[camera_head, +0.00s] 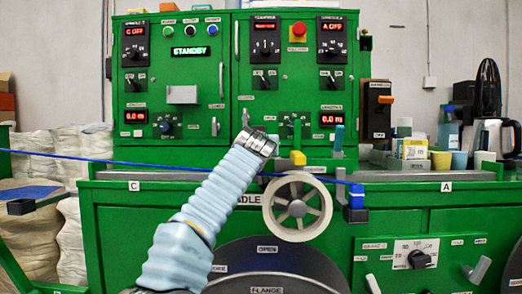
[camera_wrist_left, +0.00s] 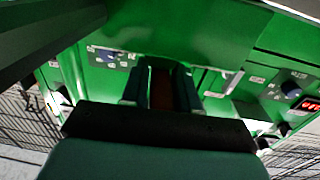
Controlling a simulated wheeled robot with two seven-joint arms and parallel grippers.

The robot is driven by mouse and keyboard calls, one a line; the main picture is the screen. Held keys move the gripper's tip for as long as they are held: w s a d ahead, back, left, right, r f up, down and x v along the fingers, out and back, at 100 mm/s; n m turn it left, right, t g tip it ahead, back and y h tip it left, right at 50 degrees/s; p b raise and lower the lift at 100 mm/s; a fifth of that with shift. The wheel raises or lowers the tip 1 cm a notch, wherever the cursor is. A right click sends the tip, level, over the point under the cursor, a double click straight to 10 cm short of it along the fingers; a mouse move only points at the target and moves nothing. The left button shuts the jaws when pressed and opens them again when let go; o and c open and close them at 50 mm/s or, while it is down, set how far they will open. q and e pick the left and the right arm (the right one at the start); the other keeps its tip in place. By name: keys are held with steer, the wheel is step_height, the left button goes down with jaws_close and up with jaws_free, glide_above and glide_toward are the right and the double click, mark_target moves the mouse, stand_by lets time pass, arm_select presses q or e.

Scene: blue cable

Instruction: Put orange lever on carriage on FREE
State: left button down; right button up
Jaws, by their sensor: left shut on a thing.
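My left gripper (camera_head: 262,138) reaches up from the bottom centre in the head view, in front of the green machine, near the blue cable (camera_head: 110,160). In the left wrist view my left gripper (camera_wrist_left: 161,92) is shut on a dark orange-brown piece (camera_wrist_left: 161,88) between its two fingers. This looks like the orange lever in shade. In the head view the gripper hides the lever and most of the carriage around it. I cannot read a FREE mark or tell the lever's setting. My right gripper is in neither view.
A spoked pale wheel (camera_head: 297,206) and a yellow block (camera_head: 298,158) are just right of my gripper. The cable runs across to a blue block (camera_head: 356,196). A box with an orange handle (camera_head: 385,99) stands at right. Cups and a kettle (camera_head: 492,140) crowd the right ledge.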

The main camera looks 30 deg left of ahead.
arm_select(q)
steer(key=c, duration=1)
jaws_free()
steer(key=shift+r+p, duration=0.35)
steer(key=shift+r, duration=0.05)
step_height(320, 180, up, 3)
steer(key=p, duration=0.2)
steer(key=shift+r+p, duration=0.1)
steer(key=shift+p, duration=0.2)
steer(key=s+d+r, duration=0.7)
steer(key=s+r, duration=0.2)
steer(key=s, duration=0.3)
